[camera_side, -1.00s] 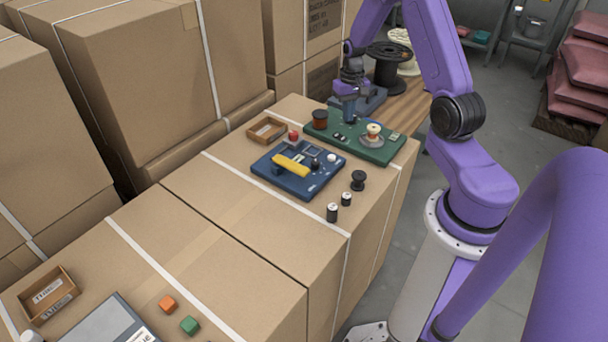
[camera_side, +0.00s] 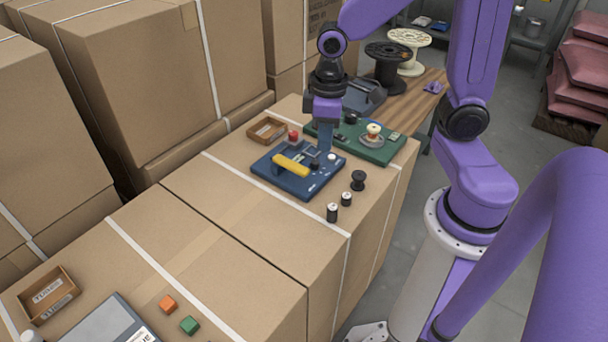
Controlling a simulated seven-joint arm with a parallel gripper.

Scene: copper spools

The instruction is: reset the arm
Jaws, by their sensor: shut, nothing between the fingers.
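My gripper (camera_side: 326,140) points down over the far right corner of the blue board, its fingers together and empty. The blue board (camera_side: 266,172) carries a yellow bar (camera_side: 290,166), a red button (camera_side: 293,136) and small black and white parts. Behind it lies the green board (camera_side: 385,152) with a copper spool on a light base (camera_side: 373,133); my gripper hides the board's left part. A black spool (camera_side: 358,180) and two small dark cylinders (camera_side: 332,212) (camera_side: 346,199) stand in front on the carton top.
Tall cartons (camera_side: 140,80) rise at the left. A small open box (camera_side: 267,130) sits behind the blue board. A large black reel (camera_side: 388,65) and a cream reel (camera_side: 408,50) stand on a wooden surface.

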